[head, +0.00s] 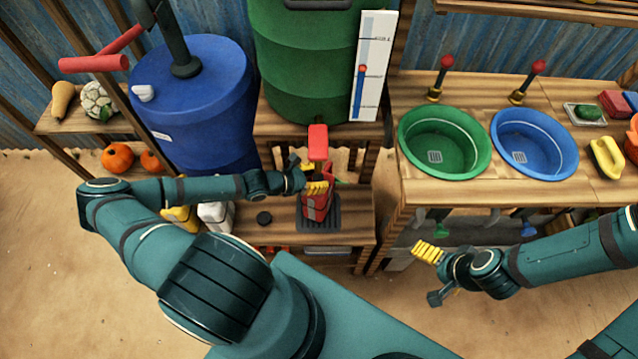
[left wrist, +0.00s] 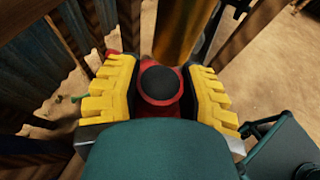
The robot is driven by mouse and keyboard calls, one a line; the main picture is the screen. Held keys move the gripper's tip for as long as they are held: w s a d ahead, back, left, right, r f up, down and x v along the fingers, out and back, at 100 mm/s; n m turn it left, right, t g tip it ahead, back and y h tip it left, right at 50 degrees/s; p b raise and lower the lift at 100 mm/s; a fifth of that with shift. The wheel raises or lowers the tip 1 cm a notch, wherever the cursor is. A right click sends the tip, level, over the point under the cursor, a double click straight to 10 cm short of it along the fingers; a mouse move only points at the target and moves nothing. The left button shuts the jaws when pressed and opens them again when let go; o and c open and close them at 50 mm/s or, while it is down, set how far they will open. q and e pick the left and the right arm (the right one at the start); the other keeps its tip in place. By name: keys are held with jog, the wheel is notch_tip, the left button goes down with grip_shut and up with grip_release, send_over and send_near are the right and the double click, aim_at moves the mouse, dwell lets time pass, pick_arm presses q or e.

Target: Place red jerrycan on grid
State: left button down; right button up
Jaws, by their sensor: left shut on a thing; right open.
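The red jerrycan (head: 314,207) is upright at the dark grid (head: 333,222) on the low wooden bench, below the green barrel's red tap. I cannot tell whether its base touches the grid. My left gripper (head: 315,187) is shut on the jerrycan near its top. In the left wrist view, the yellow fingers (left wrist: 162,88) are on both sides of the red jerrycan (left wrist: 157,114) and its black cap. The jerrycan's lower part is hidden there. My right gripper (head: 430,272) is open and empty in front of the basin counter.
The basin counter (head: 400,178) is at right.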

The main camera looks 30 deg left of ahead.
pick_arm(q)
jog(key=shift+f+b, duration=0.6)
jog(key=shift+f, duration=1.25)
jog(key=c, duration=0.6)
grip_release()
jog(key=shift+o, duration=0.2)
jog(key=p+v, duration=0.1)
jog(key=v, duration=1.1)
jog(key=shift+p, duration=0.35)
